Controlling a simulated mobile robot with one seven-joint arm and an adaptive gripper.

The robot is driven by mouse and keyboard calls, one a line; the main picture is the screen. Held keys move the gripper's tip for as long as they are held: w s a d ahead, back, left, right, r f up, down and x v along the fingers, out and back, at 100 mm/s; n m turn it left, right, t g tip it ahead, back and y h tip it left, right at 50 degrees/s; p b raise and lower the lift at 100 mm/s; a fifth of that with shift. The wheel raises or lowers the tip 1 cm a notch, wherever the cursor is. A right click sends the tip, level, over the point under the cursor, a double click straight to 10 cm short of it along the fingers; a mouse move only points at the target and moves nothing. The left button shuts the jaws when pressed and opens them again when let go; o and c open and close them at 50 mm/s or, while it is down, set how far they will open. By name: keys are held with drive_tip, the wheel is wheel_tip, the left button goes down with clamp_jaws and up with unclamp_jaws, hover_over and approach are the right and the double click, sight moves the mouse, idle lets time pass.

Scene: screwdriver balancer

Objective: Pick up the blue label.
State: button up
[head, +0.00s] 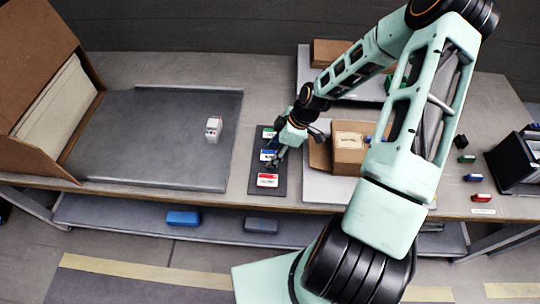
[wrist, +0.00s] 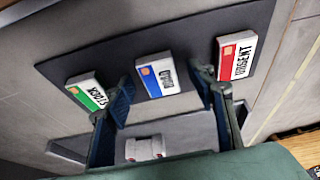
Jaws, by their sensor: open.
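The blue label (head: 268,155) is a small white block with a blue part. It lies on a dark mat (head: 268,188) between the green label (head: 269,132) and the red label (head: 267,180). In the wrist view the blue label (wrist: 157,75) sits between the green STOCK label (wrist: 87,92) and the red URGENT label (wrist: 236,56). My gripper (head: 277,157) is over the mat; its open fingers (wrist: 167,92) stand on either side of the blue label, with nothing held. The fingertips come close to the two neighbouring labels; I cannot tell if they touch.
A grey tray (head: 150,110) with a small white device (head: 213,129) lies left of the mat. An open brown box (head: 40,80) stands at the far left. A cardboard box (head: 348,147) stands right of the mat. Small coloured blocks (head: 472,178) lie at the right.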

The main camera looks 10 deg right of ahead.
drive_tip(key=c, duration=0.9)
drive_tip(key=shift+c, duration=0.2)
drive_tip(key=shift+r, duration=0.1)
drive_tip(key=shift+w+r, duration=0.1)
drive_tip(key=shift+r, duration=0.45)
drive_tip(key=s+r+p, duration=0.2)
drive_tip(key=s+r, duration=1)
drive_tip(key=s, duration=0.2)
drive_tip(key=w+r+m+t+h, duration=0.3)
drive_tip(key=w+r+m+h, duration=0.1)
drive_tip(key=w+r+m, duration=1)
drive_tip(key=shift+w+a+r, duration=0.3)
drive_tip(key=shift+a+r, duration=0.1)
drive_tip(key=shift+r, duration=0.45)
